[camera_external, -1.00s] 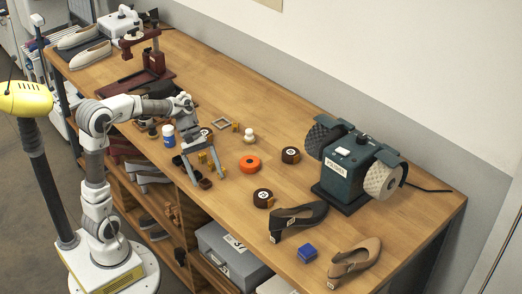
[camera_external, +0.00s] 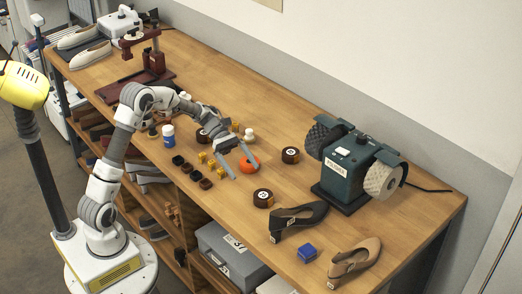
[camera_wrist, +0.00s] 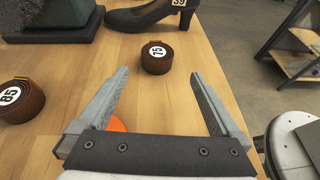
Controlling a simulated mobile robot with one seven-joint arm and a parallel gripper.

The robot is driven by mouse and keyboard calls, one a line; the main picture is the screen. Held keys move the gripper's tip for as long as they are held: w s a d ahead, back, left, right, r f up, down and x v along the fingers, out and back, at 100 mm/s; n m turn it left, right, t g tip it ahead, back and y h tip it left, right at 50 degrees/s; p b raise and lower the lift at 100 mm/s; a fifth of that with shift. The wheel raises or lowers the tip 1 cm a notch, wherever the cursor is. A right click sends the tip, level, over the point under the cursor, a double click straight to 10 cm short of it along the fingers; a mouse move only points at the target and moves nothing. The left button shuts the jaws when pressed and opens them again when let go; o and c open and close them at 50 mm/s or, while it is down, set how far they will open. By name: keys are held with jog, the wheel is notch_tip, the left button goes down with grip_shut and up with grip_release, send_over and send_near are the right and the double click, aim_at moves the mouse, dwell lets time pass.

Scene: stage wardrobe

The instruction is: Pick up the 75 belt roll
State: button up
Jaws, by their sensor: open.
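The 75 belt roll is a dark brown coil with a white "75" label (camera_wrist: 157,52). In the wrist view it lies on the wooden bench, ahead of my gripper (camera_wrist: 158,75) and between the lines of its two fingers. My gripper (camera_external: 243,171) is open and empty there, a short way up-left of the roll and beside the orange disc. The fingers do not touch the roll.
A similar roll labelled "85" (camera_wrist: 18,101) lies to the left, near the green grinding machine (camera_external: 350,168). The orange disc (camera_wrist: 117,125) is partly hidden by my gripper. The black shoe (camera_wrist: 150,16) stands just beyond the 75 roll.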

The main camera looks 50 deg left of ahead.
aim_at(260, 191)
jog(key=b+x, duration=0.1)
jog(key=x, duration=0.6)
jog(key=shift+d+f+b, duration=0.15)
jog(key=shift+f+b, duration=0.05)
jog(key=shift+b, duration=0.1)
jog(key=b+x, duration=0.1)
jog(key=x, duration=0.1)
jog(key=b+x, duration=0.1)
jog(key=x, duration=0.2)
jog(key=shift+w+f, duration=0.2)
jog(key=c, duration=1.3)
